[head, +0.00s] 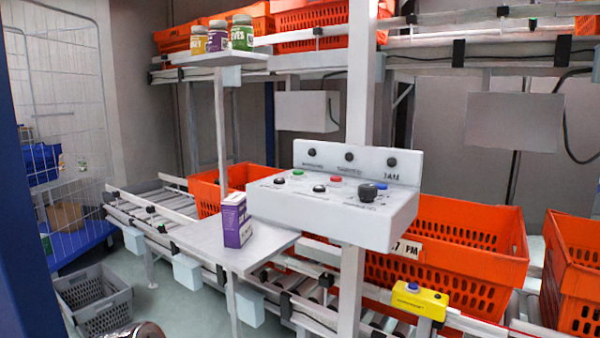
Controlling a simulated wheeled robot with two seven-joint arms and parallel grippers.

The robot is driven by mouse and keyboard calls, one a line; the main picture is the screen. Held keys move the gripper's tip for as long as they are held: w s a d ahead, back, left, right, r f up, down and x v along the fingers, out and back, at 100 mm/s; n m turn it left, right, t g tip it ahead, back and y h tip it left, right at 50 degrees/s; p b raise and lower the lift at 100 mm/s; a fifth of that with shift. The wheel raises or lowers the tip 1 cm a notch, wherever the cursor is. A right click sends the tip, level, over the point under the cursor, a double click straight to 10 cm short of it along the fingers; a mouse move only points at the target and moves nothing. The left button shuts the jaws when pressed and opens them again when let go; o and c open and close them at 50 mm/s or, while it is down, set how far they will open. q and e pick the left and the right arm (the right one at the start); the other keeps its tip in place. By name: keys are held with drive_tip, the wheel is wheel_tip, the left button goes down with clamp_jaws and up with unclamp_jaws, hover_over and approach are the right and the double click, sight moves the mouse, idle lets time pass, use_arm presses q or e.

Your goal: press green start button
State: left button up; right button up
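The green button (298,173) sits on the sloped top of a white control box (335,215), near its upper left. A red button (335,179) is to its right, and black buttons (319,188) are in front of it. A large black knob (367,192) and a blue button (381,186) are at the right end of the box. Nothing covers the green button. Neither of my grippers can be made out. A small shiny rounded piece shows at the bottom edge, left of centre, too cut off to identify.
A small shelf (205,245) with a purple carton (234,222) stands left of the box. An orange tote (450,265) is behind it, and a yellow button box (420,300) is below right. A wire cage cart and grey crate (92,300) are at left.

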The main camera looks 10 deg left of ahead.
use_arm(q)
clamp_jaws()
idle(1.9)
